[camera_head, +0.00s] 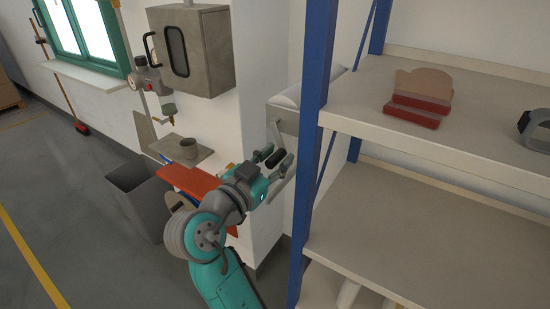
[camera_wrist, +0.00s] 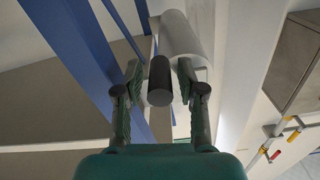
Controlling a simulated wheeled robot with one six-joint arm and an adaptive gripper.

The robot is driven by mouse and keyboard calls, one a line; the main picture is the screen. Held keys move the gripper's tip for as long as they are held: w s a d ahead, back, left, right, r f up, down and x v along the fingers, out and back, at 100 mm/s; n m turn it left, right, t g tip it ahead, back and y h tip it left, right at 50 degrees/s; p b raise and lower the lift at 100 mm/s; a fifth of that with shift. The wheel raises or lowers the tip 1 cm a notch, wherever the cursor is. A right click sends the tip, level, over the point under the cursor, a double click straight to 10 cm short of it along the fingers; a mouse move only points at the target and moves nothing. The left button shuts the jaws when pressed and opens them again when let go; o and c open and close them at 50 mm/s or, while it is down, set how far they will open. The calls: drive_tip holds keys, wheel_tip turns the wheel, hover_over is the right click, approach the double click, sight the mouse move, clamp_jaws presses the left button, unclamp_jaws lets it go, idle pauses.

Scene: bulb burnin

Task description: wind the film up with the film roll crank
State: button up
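The film roll (camera_head: 289,97) is a pale cylinder on a grey wall bracket (camera_head: 284,118), partly hidden by the blue shelf post. It also shows in the wrist view (camera_wrist: 182,36). Its crank arm (camera_head: 277,136) hangs down and ends in a black crank handle (camera_head: 276,158). In the wrist view the handle (camera_wrist: 160,82) points towards me, between my fingers. My gripper (camera_head: 273,167) is open at the handle. In the wrist view a gap shows on each side between the handle and the fingers (camera_wrist: 160,92).
A blue shelf post (camera_head: 311,110) stands close on the right, with shelves (camera_head: 430,205) behind it. A grey wall cabinet (camera_head: 190,50) hangs to the left. Below it are a red board (camera_head: 190,182) and a grey bin (camera_head: 137,198).

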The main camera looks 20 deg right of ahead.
clamp_jaws()
drive_tip(key=shift+s+d+r+n, duration=0.25)
drive_tip(key=shift+s+n, duration=0.05)
drive_tip(key=shift+n, duration=0.5)
drive_tip(key=shift+s+d+r+n, duration=0.2)
drive_tip(key=shift+s+r+n, duration=0.1)
drive_tip(key=shift+n, duration=0.5)
drive_tip(key=shift+o, duration=1.9)
unclamp_jaws()
drive_tip(key=v, duration=0.8)
